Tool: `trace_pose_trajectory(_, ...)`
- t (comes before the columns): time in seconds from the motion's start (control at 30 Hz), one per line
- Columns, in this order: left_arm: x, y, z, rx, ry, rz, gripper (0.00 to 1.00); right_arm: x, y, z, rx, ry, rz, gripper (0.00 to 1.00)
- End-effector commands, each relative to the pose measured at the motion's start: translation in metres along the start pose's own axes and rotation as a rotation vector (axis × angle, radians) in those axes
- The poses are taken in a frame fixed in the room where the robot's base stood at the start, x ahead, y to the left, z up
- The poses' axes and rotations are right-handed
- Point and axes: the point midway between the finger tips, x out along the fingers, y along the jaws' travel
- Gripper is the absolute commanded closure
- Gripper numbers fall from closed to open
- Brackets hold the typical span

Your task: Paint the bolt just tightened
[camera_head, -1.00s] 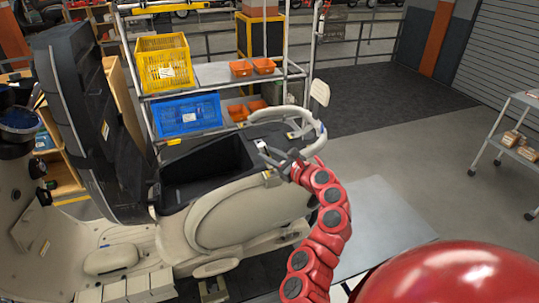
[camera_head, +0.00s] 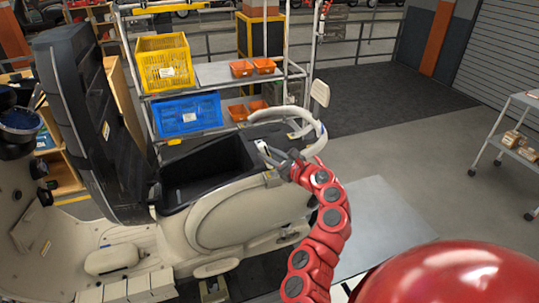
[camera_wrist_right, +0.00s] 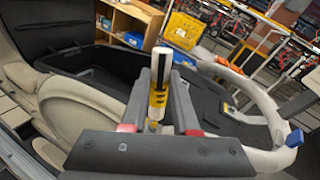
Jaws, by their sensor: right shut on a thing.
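My right gripper (camera_head: 271,157) is at the rear edge of the open seat compartment of a cream scooter (camera_head: 212,222). In the right wrist view it is shut on a paint marker (camera_wrist_right: 158,82) with a white end and a yellow and black body. The marker stands upright between the fingers, its lower end toward the scooter body. No bolt can be made out clearly; the fingers and marker cover the spot below. My left gripper is not in view.
The raised black seat (camera_head: 88,110) stands left of the compartment (camera_head: 208,172). A curved cream grab rail (camera_head: 318,133) rises close beside my right gripper. Behind is a rack with a yellow crate (camera_head: 163,62) and a blue crate (camera_head: 188,116).

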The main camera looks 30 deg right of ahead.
Motion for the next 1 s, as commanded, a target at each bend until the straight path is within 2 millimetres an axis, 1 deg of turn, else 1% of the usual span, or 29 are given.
trace_pose_trajectory(0.3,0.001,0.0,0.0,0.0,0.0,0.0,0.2,0.001,0.0,0.0,0.0,0.001,0.0,1.0)
trace_pose_trajectory(0.43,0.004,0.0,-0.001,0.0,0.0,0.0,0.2,0.001,-0.001,0.003,0.0,0.0,0.0,1.0)
trace_pose_trajectory(0.8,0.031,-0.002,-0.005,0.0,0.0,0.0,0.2,-0.003,-0.01,0.034,-0.001,0.0,0.0,1.0)
trace_pose_trajectory(0.87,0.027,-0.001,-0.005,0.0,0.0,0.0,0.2,-0.003,-0.011,0.037,-0.003,-0.001,0.001,1.0)
trace_pose_trajectory(1.0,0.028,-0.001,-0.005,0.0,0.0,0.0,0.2,-0.004,-0.014,0.049,-0.003,-0.002,0.0,1.0)
